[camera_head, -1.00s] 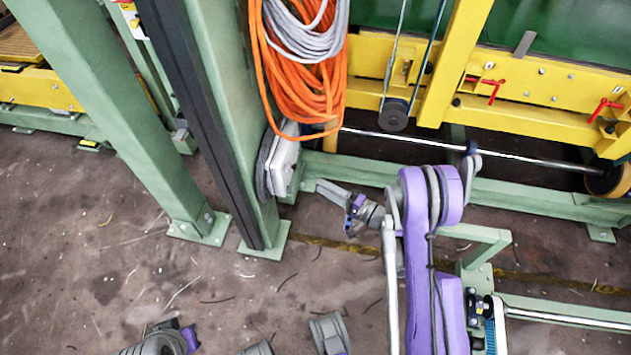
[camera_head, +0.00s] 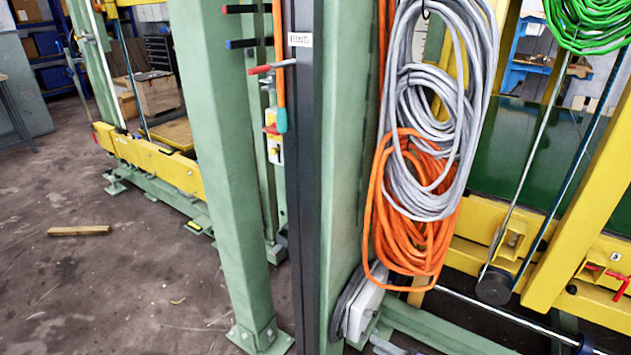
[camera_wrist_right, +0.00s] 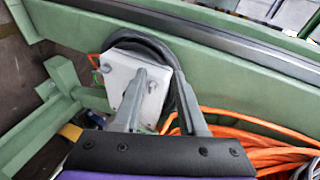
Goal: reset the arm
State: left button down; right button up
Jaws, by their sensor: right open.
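My right gripper (camera_wrist_right: 160,74) is open in the wrist view, with its two grey fingers apart and nothing seen between them. A white box (camera_wrist_right: 122,80) with a black cable or rim around it lies behind the fingers; whether they touch it I cannot tell. In the head view only a small part of the right gripper (camera_head: 385,345) shows at the bottom edge, below the white box (camera_head: 364,310) on the green post (camera_head: 345,180). The rest of my right arm is out of that view. My left gripper is not in view.
Grey cable coils (camera_head: 445,110) and an orange cable coil (camera_head: 412,235) hang beside the post. A second green post (camera_head: 225,170) stands to the left. A yellow beam (camera_head: 150,165) runs behind. Open floor (camera_head: 100,290) at left holds a wooden piece (camera_head: 79,231).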

jog(key=s+a+r+n+g+h, duration=0.2)
jog(key=s, duration=0.4)
jog(key=s+a+r+n+g+h, duration=0.2)
jog(key=s+r+g, duration=0.1)
jog(key=s, duration=0.2)
jog(key=s+d+r+n+g+h, duration=0.1)
jog(key=s+d+n+h, duration=0.15)
jog(key=s, duration=0.45)
jog(key=s+d+r+n+h, duration=0.1)
jog(key=s+d+h, duration=0.15)
jog(key=s, duration=0.45)
pick_arm(q)
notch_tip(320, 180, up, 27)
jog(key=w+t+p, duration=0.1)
jog(key=p, duration=2.2)
jog(key=shift+p, duration=0.3)
pick_arm(e)
notch_tip(320, 180, up, 27)
jog(key=shift+w+a+f+t+h, duration=0.2)
jog(key=shift+w+t+h, duration=0.1)
jog(key=shift+t, duration=0.1)
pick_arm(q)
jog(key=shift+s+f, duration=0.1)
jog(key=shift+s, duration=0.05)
pick_arm(e)
jog(key=shift+s+n, duration=0.15)
jog(key=shift+n, duration=0.1)
